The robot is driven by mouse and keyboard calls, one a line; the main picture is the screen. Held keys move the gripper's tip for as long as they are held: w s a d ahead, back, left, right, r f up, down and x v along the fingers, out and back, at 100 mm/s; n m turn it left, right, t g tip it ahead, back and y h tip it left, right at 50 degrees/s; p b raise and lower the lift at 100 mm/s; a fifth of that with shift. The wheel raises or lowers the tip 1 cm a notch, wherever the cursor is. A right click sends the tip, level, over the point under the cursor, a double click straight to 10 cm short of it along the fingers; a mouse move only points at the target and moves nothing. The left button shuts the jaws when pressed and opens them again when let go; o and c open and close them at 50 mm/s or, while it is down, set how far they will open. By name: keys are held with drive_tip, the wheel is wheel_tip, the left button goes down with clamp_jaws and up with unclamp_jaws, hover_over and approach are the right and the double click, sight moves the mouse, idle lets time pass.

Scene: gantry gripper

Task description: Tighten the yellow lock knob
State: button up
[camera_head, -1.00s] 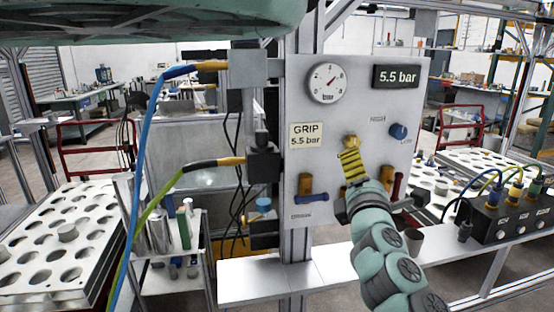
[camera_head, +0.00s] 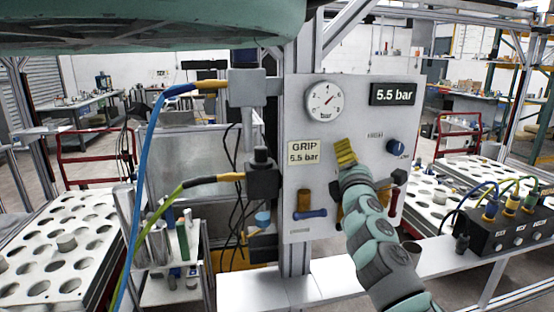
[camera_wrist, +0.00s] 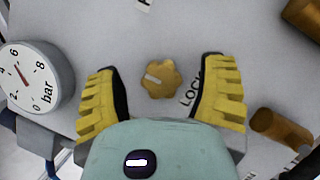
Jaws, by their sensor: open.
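The yellow lock knob (camera_wrist: 160,78) is a lobed knob with a pale pointer mark on the grey panel (camera_head: 300,120). In the wrist view it lies between and just beyond the fingertips of my gripper (camera_wrist: 160,82), beside the printed word LOCK. My gripper is open, with one ribbed yellow finger on each side of the knob, both apart from it. In the head view my gripper (camera_head: 345,152) is in front of the panel and hides the knob.
The panel carries a dial gauge (camera_head: 325,101), a 5.5 bar display (camera_head: 394,93), a blue knob (camera_head: 395,147) and a blue-handled brass valve (camera_head: 309,214). A red-handled valve (camera_head: 396,200) is close to my arm. A white shelf (camera_head: 255,291) runs below.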

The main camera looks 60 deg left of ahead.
drive_tip(key=shift+w+a, duration=0.15)
drive_tip(key=shift+a, duration=0.1)
drive_tip(key=shift+d, duration=0.1)
drive_tip(key=c, duration=1.2)
